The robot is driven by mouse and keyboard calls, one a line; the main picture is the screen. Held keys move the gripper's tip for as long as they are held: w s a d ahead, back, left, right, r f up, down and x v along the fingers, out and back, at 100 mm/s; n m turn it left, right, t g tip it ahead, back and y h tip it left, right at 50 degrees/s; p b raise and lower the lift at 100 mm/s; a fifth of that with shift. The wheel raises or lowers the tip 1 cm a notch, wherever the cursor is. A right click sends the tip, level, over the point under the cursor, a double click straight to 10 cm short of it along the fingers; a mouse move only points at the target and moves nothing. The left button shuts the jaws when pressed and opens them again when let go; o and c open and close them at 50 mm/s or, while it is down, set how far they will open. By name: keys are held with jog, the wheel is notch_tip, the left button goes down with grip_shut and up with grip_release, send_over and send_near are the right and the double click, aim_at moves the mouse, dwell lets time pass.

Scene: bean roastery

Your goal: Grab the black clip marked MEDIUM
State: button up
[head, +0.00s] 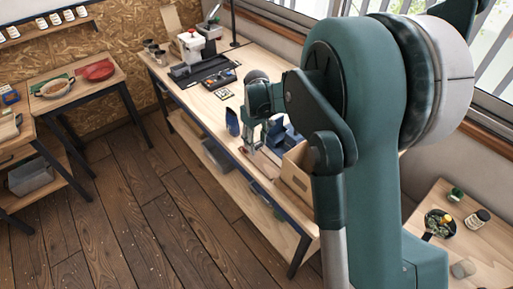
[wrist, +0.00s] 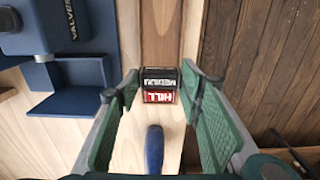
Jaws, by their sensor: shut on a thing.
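In the wrist view, a small block-like clip (wrist: 159,82) has a black part with upside-down white lettering that looks like MEDIUM, and a red part reading HILL. It sits between the fingertips of my gripper (wrist: 159,79), whose green-padded fingers are shut on it. In the head view my gripper (head: 250,146) points down at the long wooden workbench, near its front edge; the clip is too small to make out there. A dark blue rounded rod (wrist: 154,150) shows between the fingers, nearer the camera.
A dark blue piece marked VALVES (wrist: 60,30) stands left of my gripper. In the head view a blue bag (head: 232,122) and an open cardboard box (head: 296,172) stand close by. A black tray (head: 208,72) lies farther back. The bench edge drops to a plank floor (head: 130,190).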

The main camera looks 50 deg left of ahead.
aim_at(256, 144)
jog(key=shift+r, duration=2.7)
